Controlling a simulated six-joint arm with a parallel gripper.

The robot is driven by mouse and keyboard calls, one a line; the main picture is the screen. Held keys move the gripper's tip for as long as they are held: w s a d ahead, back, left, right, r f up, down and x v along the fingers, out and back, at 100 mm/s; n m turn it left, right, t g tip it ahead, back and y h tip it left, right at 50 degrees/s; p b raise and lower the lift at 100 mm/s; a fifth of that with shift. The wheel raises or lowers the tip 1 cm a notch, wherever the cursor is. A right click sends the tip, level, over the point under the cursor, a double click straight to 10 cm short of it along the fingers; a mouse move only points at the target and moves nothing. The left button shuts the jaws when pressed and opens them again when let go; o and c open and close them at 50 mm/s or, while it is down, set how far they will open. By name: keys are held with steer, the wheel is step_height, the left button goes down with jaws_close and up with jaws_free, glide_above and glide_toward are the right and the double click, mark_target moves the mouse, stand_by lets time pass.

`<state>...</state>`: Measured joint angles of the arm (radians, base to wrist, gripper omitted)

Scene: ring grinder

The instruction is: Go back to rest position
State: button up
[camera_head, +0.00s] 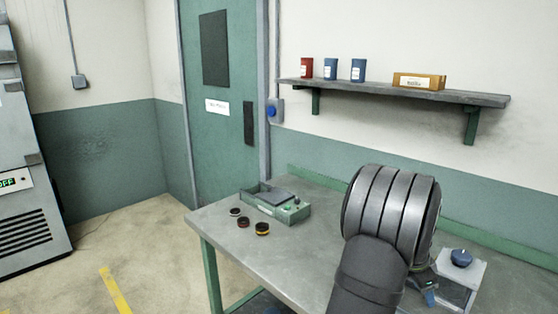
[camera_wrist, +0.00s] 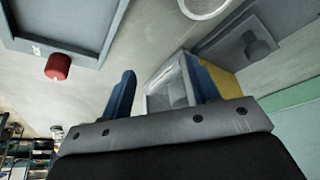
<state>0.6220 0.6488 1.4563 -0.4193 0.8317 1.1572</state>
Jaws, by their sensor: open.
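My gripper (camera_head: 428,288) shows only in part in the head view, at the right of the workbench, with my arm hiding much of that area. In the wrist view my gripper (camera_wrist: 158,68) has its two blue fingers apart, with nothing held between them. A pale box-like object with a yellow side (camera_wrist: 228,82) shows behind the right finger; I cannot tell what it is. In the head view a white box with a dark blue knob (camera_head: 461,258) stands just right of the gripper.
Several small rings (camera_head: 262,229) lie on the left of the workbench (camera_head: 285,252), by a green tray-like unit (camera_head: 276,203). A wall shelf (camera_head: 390,92) holds red and blue containers and a carton. The wrist view shows a red knob (camera_wrist: 57,67) by a grey panel.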

steer(key=shift+w+f, duration=0.15)
steer(key=shift+f, duration=0.95)
steer(key=o, duration=0.9)
steer(key=shift+a, duration=0.1)
steer(key=shift+o, duration=0.3)
steer(key=shift+w+a+r, duration=0.15)
steer(key=shift+w+r, duration=0.05)
steer(key=w+a+r+m+t, duration=0.1)
steer(key=w+a+r+m, duration=0.35)
steer(key=a+r, duration=0.35)
steer(key=w+a+r+m, duration=0.4)
steer(key=a+r+m, duration=0.2)
steer(key=a, duration=0.5)
steer(key=x, duration=1)
steer(key=shift+w+d, duration=0.2)
steer(key=shift+n, duration=0.25)
steer(key=v, duration=1)
